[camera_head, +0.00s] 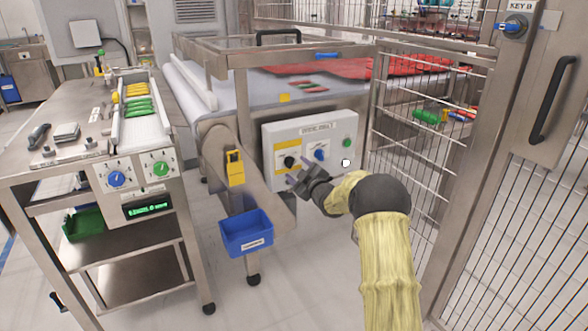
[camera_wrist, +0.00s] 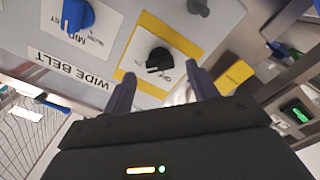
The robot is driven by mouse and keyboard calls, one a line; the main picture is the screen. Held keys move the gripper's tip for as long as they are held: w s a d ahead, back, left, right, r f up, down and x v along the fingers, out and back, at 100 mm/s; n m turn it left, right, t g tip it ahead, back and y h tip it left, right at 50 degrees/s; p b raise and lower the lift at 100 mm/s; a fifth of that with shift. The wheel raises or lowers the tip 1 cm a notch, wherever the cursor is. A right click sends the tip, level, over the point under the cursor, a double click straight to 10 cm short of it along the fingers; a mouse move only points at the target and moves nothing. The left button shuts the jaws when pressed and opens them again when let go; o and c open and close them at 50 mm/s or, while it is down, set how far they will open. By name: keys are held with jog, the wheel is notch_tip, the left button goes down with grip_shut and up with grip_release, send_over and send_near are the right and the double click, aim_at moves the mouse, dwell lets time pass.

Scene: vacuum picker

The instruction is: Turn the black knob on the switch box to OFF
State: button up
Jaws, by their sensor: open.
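The switch box (camera_head: 336,130) is a pale grey panel on the front of the wide conveyor. Its black knob (camera_head: 289,161) sits on a yellow-bordered plate at the box's left part. In the wrist view the black knob (camera_wrist: 159,60) is between and just beyond my fingertips, with a white mark on it and small lettering beside it that I cannot fully read. My gripper (camera_head: 298,180) is open and empty, just below and in front of the knob. In the wrist view its two dark fingers (camera_wrist: 160,82) stand either side, apart from the knob.
A yellow padlock-like block (camera_head: 235,168) and a blue bin (camera_head: 246,233) are at the left. A wire fence (camera_head: 430,150) stands close on the right.

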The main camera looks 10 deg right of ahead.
aim_at(293, 165)
jog(key=shift+x, duration=1.55)
jog(key=c, duration=1)
